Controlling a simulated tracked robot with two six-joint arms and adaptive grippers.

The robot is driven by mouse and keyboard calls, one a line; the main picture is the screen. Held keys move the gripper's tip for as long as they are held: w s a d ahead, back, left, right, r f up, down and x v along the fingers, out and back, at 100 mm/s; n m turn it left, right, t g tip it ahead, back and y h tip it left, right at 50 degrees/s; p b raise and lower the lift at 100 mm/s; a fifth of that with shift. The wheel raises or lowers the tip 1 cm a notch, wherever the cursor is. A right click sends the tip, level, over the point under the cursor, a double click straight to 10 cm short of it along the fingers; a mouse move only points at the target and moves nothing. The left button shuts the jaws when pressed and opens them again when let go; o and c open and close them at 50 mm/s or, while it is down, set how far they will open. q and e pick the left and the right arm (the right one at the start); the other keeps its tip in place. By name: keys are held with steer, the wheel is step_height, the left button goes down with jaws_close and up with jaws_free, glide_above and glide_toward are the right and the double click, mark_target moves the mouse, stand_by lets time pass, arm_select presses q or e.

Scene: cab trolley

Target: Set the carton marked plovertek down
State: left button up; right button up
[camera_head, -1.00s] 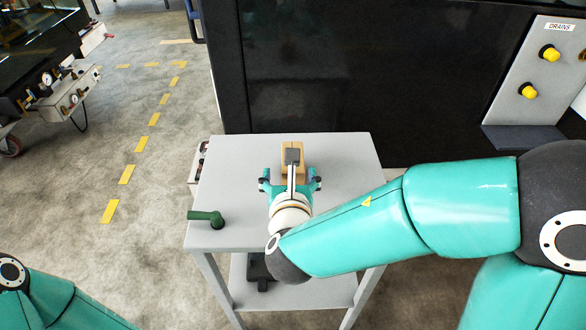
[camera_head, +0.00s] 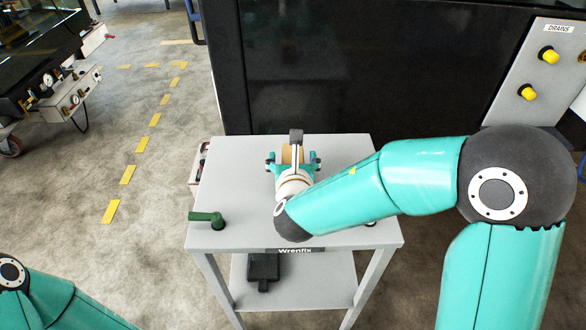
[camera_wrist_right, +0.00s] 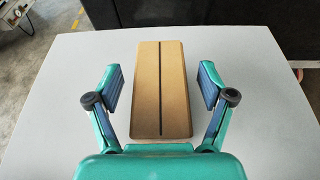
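A tan carton (camera_wrist_right: 160,90) with a dark line along its top is on the grey trolley top (camera_wrist_right: 60,75), between the fingers of my right gripper (camera_wrist_right: 160,90). Both fingers are spread, with a clear gap on each side of the carton. In the head view the carton (camera_head: 287,155) is mostly hidden behind my right gripper (camera_head: 293,162), toward the back of the trolley top (camera_head: 240,165). No name can be read on the carton. My left gripper is out of view; only part of my left arm shows at the lower left.
A green handle (camera_head: 208,219) is at the left front of the trolley top. A black object (camera_head: 264,268) lies on the lower shelf. A dark machine wall (camera_head: 350,70) stands behind. The trolley top's left and right back areas are clear.

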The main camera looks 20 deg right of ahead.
jaws_close()
steer(key=shift+r, duration=0.1)
